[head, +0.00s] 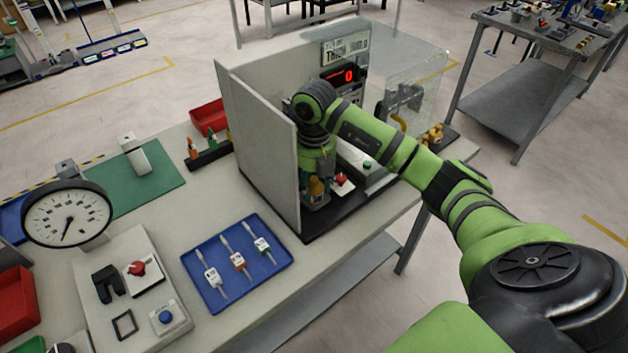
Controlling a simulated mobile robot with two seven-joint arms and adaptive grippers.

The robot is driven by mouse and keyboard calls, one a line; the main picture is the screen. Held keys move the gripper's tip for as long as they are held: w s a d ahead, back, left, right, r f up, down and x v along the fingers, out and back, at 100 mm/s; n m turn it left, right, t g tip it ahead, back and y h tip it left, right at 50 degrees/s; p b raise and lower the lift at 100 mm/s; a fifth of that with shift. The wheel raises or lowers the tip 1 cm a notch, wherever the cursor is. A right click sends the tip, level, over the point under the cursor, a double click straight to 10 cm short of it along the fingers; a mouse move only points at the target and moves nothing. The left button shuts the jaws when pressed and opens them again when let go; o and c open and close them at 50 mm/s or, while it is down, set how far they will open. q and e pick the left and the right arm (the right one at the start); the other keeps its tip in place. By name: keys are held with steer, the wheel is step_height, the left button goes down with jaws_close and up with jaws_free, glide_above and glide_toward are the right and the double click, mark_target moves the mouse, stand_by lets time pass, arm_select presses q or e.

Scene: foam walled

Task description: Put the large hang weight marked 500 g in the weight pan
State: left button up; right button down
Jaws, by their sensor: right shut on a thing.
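My right arm reaches in from the right and bends down behind the grey wall of the test station. My right gripper (317,196) points down there, close behind the wall's near edge, and is shut on a brass-coloured weight (316,186). The weight is partly hidden by the fingers, and its 500 g marking is not readable. I cannot tell whether it touches the surface below. I cannot make out the weight pan for certain; my arm and the wall hide part of the station. My left gripper is not in view.
Grey walls (262,150) and a clear panel (415,88) enclose the station. A red display (348,75) reads 0. More brass weights (433,134) stand at the right. A red knob (341,179) is beside my gripper. A blue tray (203,289) and dial gauge (68,213) are left.

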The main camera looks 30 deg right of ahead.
mark_target(314, 179)
steer(key=c, duration=0.9)
jaws_free()
steer(key=shift+f, duration=0.1)
steer(key=shift+o, duration=1.2)
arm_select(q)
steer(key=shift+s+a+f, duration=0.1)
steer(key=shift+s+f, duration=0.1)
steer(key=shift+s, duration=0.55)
arm_select(e)
steer(key=shift+s, duration=0.1)
steer(key=shift+r, duration=0.2)
step_height(314, 179, up, 5)
steer(key=shift+r+b, duration=0.2)
steer(key=shift+b, duration=0.65)
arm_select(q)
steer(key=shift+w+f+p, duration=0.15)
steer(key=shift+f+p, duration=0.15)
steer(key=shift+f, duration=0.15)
arm_select(e)
step_height(314, 179, up, 7)
steer(key=shift+f, duration=0.2)
